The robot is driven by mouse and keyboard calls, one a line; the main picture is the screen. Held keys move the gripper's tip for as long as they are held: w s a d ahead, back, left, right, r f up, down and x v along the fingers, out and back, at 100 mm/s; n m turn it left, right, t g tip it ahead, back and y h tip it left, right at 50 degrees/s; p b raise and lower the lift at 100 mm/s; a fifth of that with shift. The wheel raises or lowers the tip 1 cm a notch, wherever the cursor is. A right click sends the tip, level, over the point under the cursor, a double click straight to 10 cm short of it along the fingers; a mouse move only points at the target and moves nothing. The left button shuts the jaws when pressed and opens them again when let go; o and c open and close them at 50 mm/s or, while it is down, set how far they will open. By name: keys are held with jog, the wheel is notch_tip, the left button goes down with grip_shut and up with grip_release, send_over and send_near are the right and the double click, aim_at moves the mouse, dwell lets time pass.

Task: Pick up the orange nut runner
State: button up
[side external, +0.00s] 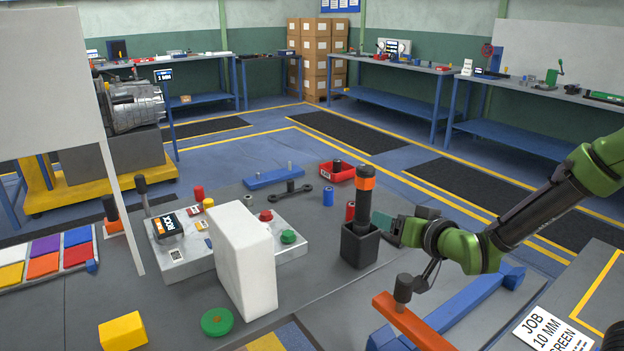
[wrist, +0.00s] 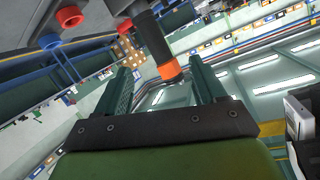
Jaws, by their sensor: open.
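The nut runner (side external: 364,205) is a dark upright tool with an orange band near its top. It stands in a black square holder (side external: 359,246) on the grey table. My gripper (side external: 388,231) is level with its lower part, just to the right, with fingers pointing towards it. In the wrist view the open fingers (wrist: 166,80) show on either side, and the dark tool with its orange band (wrist: 171,70) appears between their tips. I cannot tell whether it is within the fingers' reach or just beyond. No contact is visible.
A white block (side external: 243,258) stands left of the holder, beside a grey control panel (side external: 180,266). A red tray (side external: 337,173) and blue cylinder (side external: 328,197) lie behind. An orange bar (side external: 412,325) is below my arm. Another black-and-orange tool (side external: 111,210) stands far left.

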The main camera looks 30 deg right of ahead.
aim_at(367, 203)
jog(key=w+d+f+n+t, duration=0.1)
jog(key=w, duration=0.2)
jog(key=w+d+f+n+t+h, duration=0.1)
jog(key=w, duration=0.3)
jog(key=w+d+f+t+h, duration=0.1)
jog(key=w, duration=0.3)
jog(key=shift+d+n, duration=0.1)
jog(key=shift+n, duration=0.3)
jog(key=shift+x, duration=2.7)
jog(key=shift+r, duration=0.15)
jog(key=c, duration=1.3)
jog(key=shift+r, duration=0.15)
grip_shut()
